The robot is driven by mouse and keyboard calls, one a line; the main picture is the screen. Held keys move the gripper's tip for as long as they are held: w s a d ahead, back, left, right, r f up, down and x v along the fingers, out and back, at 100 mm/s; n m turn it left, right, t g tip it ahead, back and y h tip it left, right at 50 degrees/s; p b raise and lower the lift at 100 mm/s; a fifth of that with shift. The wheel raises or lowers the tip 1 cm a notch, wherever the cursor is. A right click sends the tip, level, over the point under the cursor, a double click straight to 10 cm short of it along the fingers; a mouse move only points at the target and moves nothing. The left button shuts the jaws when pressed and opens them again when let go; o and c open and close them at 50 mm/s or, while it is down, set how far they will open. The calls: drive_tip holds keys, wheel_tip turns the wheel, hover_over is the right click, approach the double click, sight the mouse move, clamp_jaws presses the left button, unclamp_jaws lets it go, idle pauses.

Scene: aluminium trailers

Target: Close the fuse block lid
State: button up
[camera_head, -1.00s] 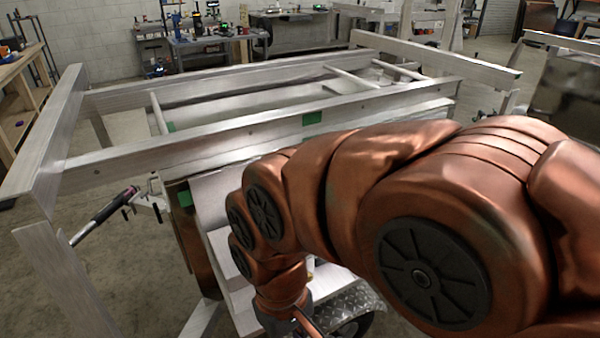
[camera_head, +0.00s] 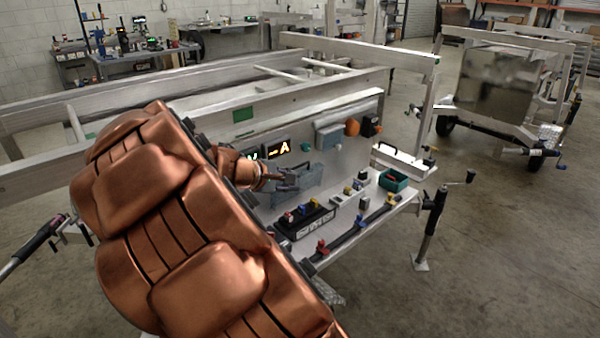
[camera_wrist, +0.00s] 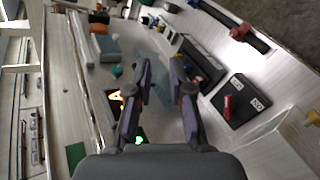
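The fuse block (camera_head: 305,222) is a black block with red, blue and yellow parts on top, on the light shelf in the head view. It also shows in the wrist view (camera_wrist: 203,62). What looks like its lid, a see-through bluish panel (camera_head: 312,176), stands upright behind the block, raised open. In the wrist view the lid (camera_wrist: 160,88) shows faintly beyond and between my fingers. My gripper (camera_head: 287,182) is in front of the lid in the head view; its fingers (camera_wrist: 162,68) are apart and empty. I cannot tell whether they touch the lid.
Lit displays (camera_head: 276,150) and a grey box (camera_head: 333,135) are on the back panel. A green bin (camera_head: 393,181) stands at the shelf's right. A dark strip with coloured clamps (camera_head: 355,232) runs along the front edge. A black switch box (camera_wrist: 240,100) lies beside the block.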

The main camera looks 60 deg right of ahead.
sight(301, 165)
drive_tip(key=w+d+f+n+h, duration=0.1)
drive_tip(key=w+d+f+n, duration=0.1)
drive_tip(key=w+d, duration=0.1)
drive_tip(key=w+d+f+n+t+h+b, duration=0.1)
drive_tip(key=w+d+f+n, duration=0.1)
drive_tip(key=d, duration=0.4)
drive_tip(key=w+d+f+n+t+h+b, duration=0.1)
drive_tip(key=w+d+f+n, duration=0.2)
drive_tip(key=w+d, duration=0.1)
drive_tip(key=shift+w+d, duration=0.35)
drive_tip(key=shift+w, duration=0.25)
drive_tip(key=shift+x, duration=3.4)
drive_tip(key=shift+w+r, duration=0.1)
clamp_jaws()
